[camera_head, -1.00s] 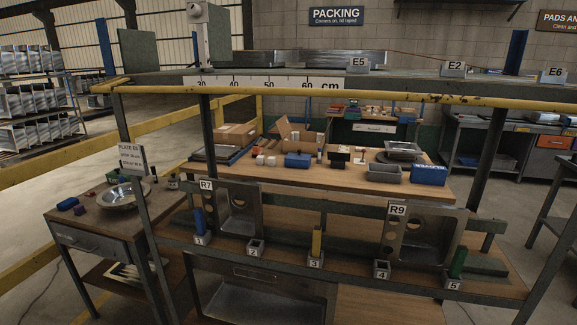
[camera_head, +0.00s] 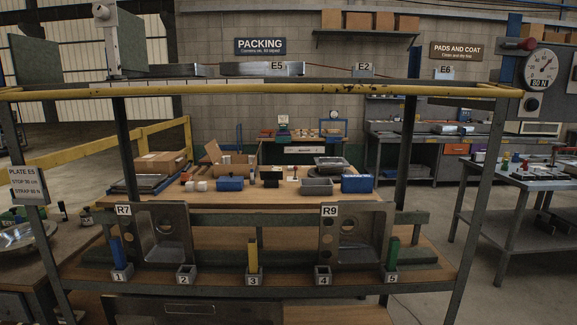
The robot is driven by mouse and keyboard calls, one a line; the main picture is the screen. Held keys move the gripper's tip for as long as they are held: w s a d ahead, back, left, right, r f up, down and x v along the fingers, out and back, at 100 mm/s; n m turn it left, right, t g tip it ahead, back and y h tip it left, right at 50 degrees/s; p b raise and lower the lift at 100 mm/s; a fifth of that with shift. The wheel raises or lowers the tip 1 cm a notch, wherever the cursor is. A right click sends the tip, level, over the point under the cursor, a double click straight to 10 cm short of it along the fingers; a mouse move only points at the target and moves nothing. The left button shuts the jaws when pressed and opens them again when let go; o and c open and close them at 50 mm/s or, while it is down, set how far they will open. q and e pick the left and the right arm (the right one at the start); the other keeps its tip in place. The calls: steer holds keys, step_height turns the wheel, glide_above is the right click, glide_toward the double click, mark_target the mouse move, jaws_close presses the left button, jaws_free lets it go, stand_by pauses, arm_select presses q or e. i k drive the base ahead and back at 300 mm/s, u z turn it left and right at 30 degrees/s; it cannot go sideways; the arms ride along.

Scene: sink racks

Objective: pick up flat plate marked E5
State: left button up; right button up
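The label E5 (camera_head: 277,66) stands on the top shelf of the rack, left of centre. Right behind it lies a long, thin grey metal plate (camera_head: 240,69), seen almost edge-on. I take this as the flat plate marked E5; its upper face is barely visible. A sign (camera_head: 26,184) on the rack's left post reads "PLATE E5" with stop and strap lines. Neither of my grippers is in view.
Another flat dark piece (camera_head: 185,71) lies left of the plate. Labels E2 (camera_head: 364,68) and E6 (camera_head: 443,73) stand to its right. A yellow rail (camera_head: 290,90) runs along the shelf front. Sinks R7 (camera_head: 166,235) and R9 (camera_head: 363,240) stand below. Open floor lies at right.

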mark_target(274, 69)
steer(key=z, duration=2.35)
steer(key=i, duration=2.35)
steer(key=u, duration=3.4)
